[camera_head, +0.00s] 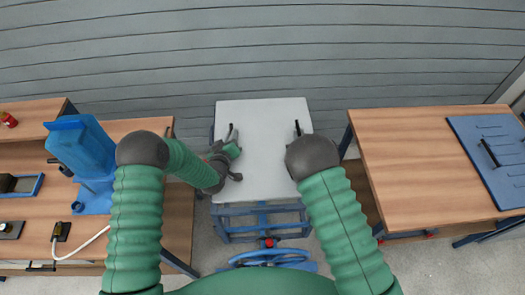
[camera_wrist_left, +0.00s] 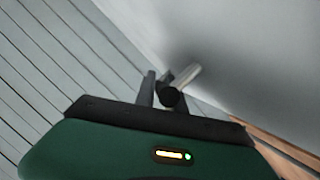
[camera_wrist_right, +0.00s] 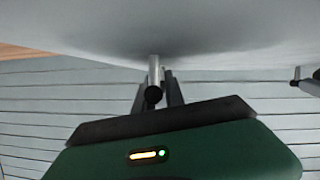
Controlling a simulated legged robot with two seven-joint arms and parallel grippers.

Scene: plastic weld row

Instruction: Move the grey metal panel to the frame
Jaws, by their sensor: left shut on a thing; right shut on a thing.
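The grey metal panel (camera_head: 264,172) is a flat pale sheet in the middle of the head view, over a blue metal frame (camera_head: 265,231). I cannot tell whether it touches the frame. My left gripper (camera_head: 231,136) is shut on a handle near the panel's left edge; this handle (camera_wrist_left: 184,84) shows as a short metal bar in the left wrist view. My right gripper (camera_wrist_right: 156,85) is shut on the other handle (camera_wrist_right: 154,68) under the panel's pale surface in the right wrist view. In the head view my right arm hides most of that gripper.
A wooden bench (camera_head: 425,165) stands at right with a blue board (camera_head: 492,155) on it. A wooden bench (camera_head: 30,218) at left carries a blue machine (camera_head: 82,150). A grey slatted wall (camera_head: 260,50) is behind. A blue wheel (camera_head: 265,257) sits low in front.

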